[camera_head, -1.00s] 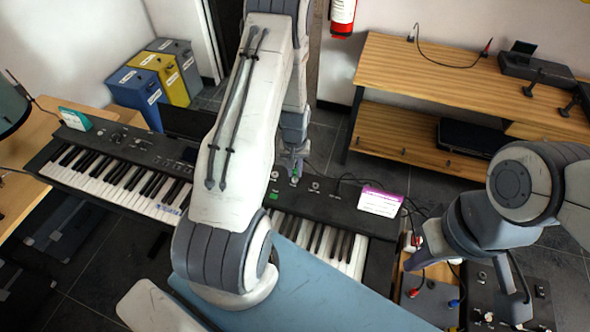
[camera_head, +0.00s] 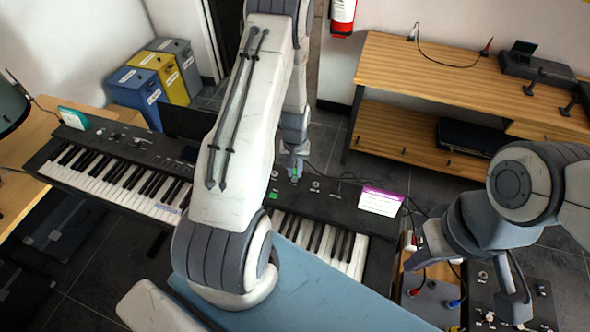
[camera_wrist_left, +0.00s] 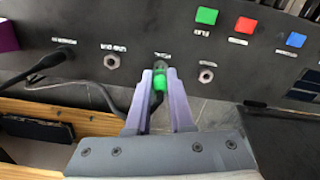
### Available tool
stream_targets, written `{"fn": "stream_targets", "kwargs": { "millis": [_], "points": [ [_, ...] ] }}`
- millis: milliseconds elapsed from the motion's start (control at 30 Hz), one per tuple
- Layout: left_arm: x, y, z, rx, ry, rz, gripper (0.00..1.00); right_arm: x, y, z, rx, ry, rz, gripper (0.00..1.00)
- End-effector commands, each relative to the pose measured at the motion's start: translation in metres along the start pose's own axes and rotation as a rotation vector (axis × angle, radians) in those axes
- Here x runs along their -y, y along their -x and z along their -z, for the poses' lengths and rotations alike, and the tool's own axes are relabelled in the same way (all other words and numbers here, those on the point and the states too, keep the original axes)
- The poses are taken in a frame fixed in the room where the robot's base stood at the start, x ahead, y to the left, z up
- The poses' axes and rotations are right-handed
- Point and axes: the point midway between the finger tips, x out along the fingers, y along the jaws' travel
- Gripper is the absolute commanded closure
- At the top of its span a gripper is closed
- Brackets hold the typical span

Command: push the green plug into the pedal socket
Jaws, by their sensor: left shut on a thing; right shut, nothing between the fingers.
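My left gripper (camera_wrist_left: 160,92) is shut on the green plug (camera_wrist_left: 160,83) and holds it against or just in front of the keyboard's dark panel. The plug's dark front end meets the panel below a small blurred label, between two bare round sockets (camera_wrist_left: 112,61) and (camera_wrist_left: 206,75). The pedal socket itself is hidden behind the plug, and I cannot tell how deep the plug sits. In the head view the left gripper (camera_head: 295,172) is small, over the back part of the keyboard (camera_head: 330,200). My right gripper (camera_head: 518,312) is shut and empty at the lower right.
A black plug with a cable (camera_wrist_left: 58,58) sits left of the bare socket. Green, red and blue square buttons (camera_wrist_left: 245,25) are on the panel. A pink-and-white card (camera_head: 380,200) lies on the keyboard. Boxes with cables (camera_head: 432,298) stand near my right arm.

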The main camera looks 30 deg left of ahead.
Motion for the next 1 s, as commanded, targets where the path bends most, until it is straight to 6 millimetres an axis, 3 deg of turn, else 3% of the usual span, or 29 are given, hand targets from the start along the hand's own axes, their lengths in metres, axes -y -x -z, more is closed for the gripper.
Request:
{"fn": "stream_targets", "kwargs": {
  "millis": [1000],
  "points": [
    [0.0,-0.016,0.0,-0.001,0.0,0.0,1.0,-0.001,-0.012,-0.001,0.0,0.0,0.0,1.0]
  ]
}}
